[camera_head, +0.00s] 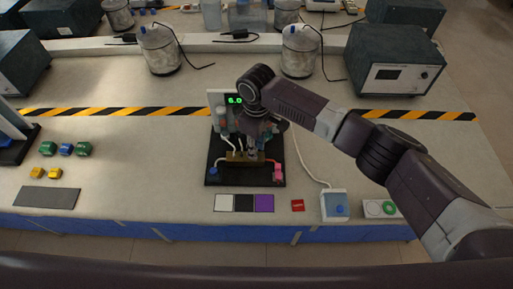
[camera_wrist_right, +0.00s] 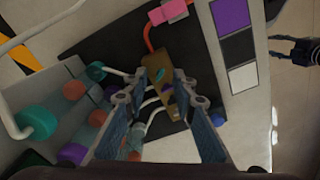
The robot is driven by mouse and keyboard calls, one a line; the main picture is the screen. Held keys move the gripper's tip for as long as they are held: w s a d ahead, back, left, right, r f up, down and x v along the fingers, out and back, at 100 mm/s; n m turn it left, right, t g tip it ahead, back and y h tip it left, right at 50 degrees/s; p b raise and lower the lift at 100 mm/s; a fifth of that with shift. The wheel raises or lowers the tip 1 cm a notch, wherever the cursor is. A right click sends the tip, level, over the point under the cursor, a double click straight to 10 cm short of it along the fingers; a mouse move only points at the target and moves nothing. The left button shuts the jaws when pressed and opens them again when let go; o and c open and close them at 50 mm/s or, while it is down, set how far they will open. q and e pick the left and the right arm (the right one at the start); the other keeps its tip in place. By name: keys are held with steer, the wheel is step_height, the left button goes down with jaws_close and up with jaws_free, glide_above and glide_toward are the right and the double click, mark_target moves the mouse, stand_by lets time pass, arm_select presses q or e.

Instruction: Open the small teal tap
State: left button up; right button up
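The brass block (camera_wrist_right: 155,62) stands on a black base plate (camera_wrist_right: 100,45), with pale tubes running into it. A small teal handle (camera_wrist_right: 160,74), which looks like the tap, shows on the block in the right wrist view, with a purple part close by. My right gripper (camera_wrist_right: 160,84) is open, its two fingers on either side of these handles; I cannot tell if they touch. In the head view my right gripper (camera_head: 253,151) points down over the brass block (camera_head: 243,158) and hides the handles. My left gripper is not in view.
Coloured caps, including a larger teal one (camera_wrist_right: 38,122), crowd beside the fingers. A display (camera_head: 235,100) reads 6.0 behind the wrist. A pink part (camera_head: 278,172) and a blue knob (camera_head: 213,170) flank the block.

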steer(key=shift+f, duration=0.7)
jaws_close()
steer(key=shift+n, duration=0.3)
steer(key=n, duration=1)
steer(key=shift+r, duration=0.1)
steer(key=shift+n, duration=0.3)
